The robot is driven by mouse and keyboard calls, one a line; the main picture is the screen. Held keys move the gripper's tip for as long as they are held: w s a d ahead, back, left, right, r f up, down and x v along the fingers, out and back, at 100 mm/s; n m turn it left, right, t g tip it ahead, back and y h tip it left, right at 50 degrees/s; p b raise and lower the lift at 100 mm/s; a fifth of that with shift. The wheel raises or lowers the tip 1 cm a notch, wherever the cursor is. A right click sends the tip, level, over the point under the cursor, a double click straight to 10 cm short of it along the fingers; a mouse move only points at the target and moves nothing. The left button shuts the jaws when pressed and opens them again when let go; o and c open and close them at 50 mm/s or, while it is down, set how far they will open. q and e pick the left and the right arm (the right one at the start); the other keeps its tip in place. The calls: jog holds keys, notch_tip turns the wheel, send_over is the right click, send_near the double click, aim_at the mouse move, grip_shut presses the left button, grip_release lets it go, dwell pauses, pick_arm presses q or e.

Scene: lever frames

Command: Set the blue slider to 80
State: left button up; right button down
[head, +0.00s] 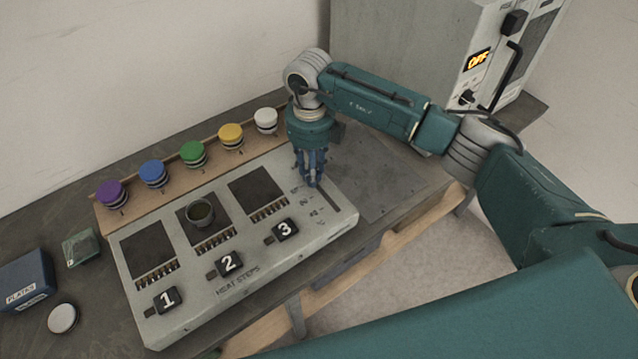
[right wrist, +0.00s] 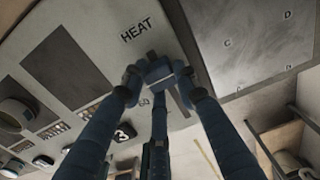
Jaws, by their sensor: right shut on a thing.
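The grey panel (head: 190,305) lies on the bench, with a slider track (head: 328,202) near its right end. My right gripper (head: 313,183) points down over the upper part of this track, its fingers closed around the slider knob. In the right wrist view the blue knob (right wrist: 158,73) sits between the fingertips of the right gripper (right wrist: 160,82). The word HEAT is printed beyond the knob, and a small number shows beside the track. The fingers hide most of the knob in the head view, and the exact reading cannot be told. My left gripper is not in view.
Three numbered switches (head: 229,263) and three dark plates stand on the panel left of the track, with a small round cup (head: 200,212) on the middle plate. Several coloured knobs (head: 193,153) line the back. A flat plate (head: 375,185) lies right; a grey machine (head: 430,45) stands behind.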

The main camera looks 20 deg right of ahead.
jog(key=shift+w+a, duration=0.15)
jog(key=shift+w, duration=0.2)
jog(key=shift+s+r, duration=0.15)
jog(key=shift+r, duration=0.05)
jog(key=c, duration=1.4)
grip_release()
jog(key=shift+o, duration=0.3)
jog(key=shift+f, duration=0.1)
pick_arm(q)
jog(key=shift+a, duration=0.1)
pick_arm(e)
jog(key=shift+r, duration=0.45)
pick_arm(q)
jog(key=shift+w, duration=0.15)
pick_arm(e)
notch_tip(320, 180, up, 11)
